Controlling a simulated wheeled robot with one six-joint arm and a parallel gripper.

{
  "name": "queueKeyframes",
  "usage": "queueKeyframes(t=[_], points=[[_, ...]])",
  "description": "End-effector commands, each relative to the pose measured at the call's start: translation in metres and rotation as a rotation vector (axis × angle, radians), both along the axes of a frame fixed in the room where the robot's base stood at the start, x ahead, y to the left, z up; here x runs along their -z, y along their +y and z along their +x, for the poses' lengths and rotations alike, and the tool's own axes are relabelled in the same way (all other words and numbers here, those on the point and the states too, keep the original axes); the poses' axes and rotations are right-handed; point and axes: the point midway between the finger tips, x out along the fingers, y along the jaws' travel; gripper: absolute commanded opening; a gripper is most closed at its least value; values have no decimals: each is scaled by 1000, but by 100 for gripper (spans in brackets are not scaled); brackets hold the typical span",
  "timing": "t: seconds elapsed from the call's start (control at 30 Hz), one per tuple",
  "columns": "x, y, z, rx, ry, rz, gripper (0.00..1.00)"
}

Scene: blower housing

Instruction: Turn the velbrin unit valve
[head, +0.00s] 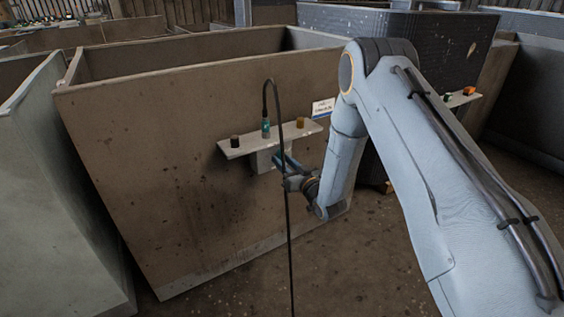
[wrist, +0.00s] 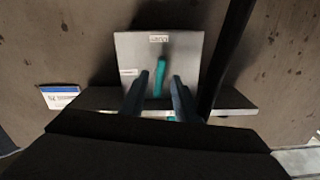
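A teal valve lever (wrist: 160,76) stands on a pale grey box (wrist: 190,60) with small labels. In the head view the box (head: 264,161) is fixed to the brown housing wall under a shelf, and the lever is mostly hidden by my gripper. My gripper (head: 281,164) is in front of the box. In the wrist view its two dark fingers (wrist: 158,80) are apart, with the lever between them in the picture. No contact with the lever shows, and I cannot tell how deep the fingers reach.
The shelf (head: 250,142) carries a dark knob (head: 235,141), a teal plug (head: 266,128) and an orange knob (head: 301,122). A sign (head: 322,107) is on the wall at right. Open floor (head: 365,250) lies below.

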Motion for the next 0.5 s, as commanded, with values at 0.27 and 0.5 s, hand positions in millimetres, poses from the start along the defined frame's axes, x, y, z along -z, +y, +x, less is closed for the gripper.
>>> queueKeyframes(t=[0.27,0.5], points=[[0,2,4,1,0,0,29],[0,2,4,1,0,0,0]])
